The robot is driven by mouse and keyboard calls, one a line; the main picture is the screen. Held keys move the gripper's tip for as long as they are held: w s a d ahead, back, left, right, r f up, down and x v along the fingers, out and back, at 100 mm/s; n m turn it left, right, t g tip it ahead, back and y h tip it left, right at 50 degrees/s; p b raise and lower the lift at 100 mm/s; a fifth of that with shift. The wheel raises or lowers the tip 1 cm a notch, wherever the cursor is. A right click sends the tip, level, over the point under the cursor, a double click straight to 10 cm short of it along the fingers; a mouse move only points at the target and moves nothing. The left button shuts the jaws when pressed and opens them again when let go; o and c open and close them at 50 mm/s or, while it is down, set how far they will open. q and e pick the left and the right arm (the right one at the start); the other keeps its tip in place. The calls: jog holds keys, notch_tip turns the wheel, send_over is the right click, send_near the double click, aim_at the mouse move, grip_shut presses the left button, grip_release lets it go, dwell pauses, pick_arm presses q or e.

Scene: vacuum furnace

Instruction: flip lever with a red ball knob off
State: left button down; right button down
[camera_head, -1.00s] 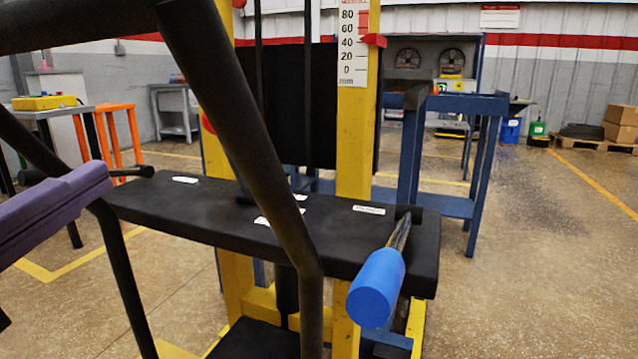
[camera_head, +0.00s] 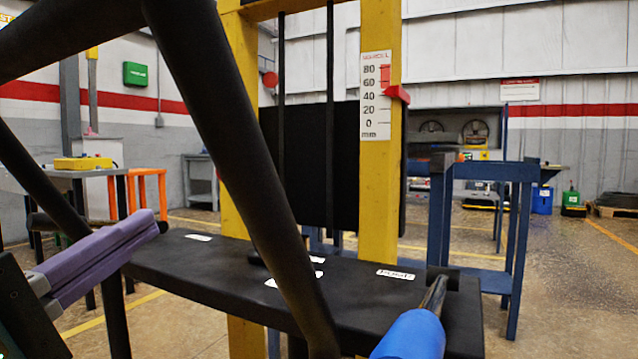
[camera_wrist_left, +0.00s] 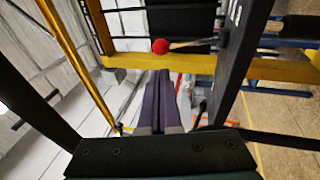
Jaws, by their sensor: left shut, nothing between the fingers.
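In the left wrist view, the red ball knob (camera_wrist_left: 160,46) sits on a thin rod running right to a dark mount. It lies just beyond the tips of my left gripper (camera_wrist_left: 160,72); whether they touch, I cannot tell. The gripper's purple fingers are shut and empty. In the head view, my left gripper (camera_head: 158,222) enters from the left, above the black crossbeam's left end. A small red round part (camera_head: 270,79) shows by the left yellow post; I cannot tell if it is the same knob. A thick black bar hides part of the frame. My right gripper is out of view.
The black crossbeam (camera_head: 220,262) spans the front, with a blue handle (camera_head: 412,336) at its right. A yellow post (camera_head: 377,200) carries a scale (camera_head: 376,95) and red pointer. A blue table (camera_head: 465,170) stands behind. Thick black bars cross the near left.

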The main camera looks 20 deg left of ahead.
pick_arm(q)
jog(key=b+x, duration=0.1)
jog(key=x, duration=1)
jog(key=shift+w, duration=0.3)
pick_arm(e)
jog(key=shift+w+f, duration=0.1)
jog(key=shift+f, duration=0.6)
